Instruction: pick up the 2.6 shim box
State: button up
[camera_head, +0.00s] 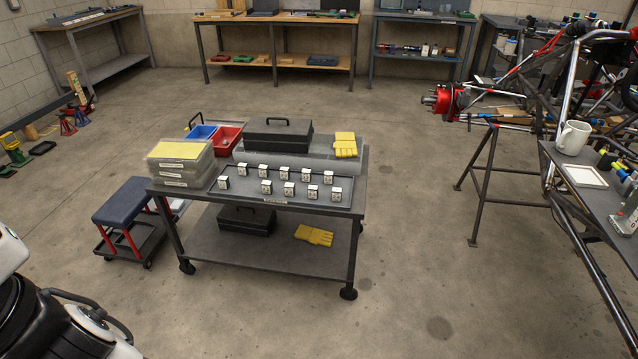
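Several small white-and-black boxes stand in two rows on a dark tray (245,190) on top of a wheeled cart. One box (223,183) stands at the front left, one (243,170) at the back left, and one (336,194) at the front right. Their labels are too small to read, so I cannot tell which is the 2.6 shim box. My gripper is not visible; only white and black parts of my own body show at the lower left.
The cart (210,192) also carries stacked clear cases (181,170), a black toolbox (278,136), yellow gloves (345,145) and blue and red bins (227,139). A stool (135,201) stands left of it. The tube chassis is at right. Floor in front is clear.

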aim_at(336, 193)
jog(key=i+u, duration=0.2)
jog(key=i, duration=0.3)
jog(key=i+l+u, duration=0.15)
jog(key=i, duration=0.4)
jog(key=i+l+u, duration=0.2)
jog(key=i, duration=0.3)
jog(key=i+l+u, duration=0.2)
jog(key=i, duration=0.3)
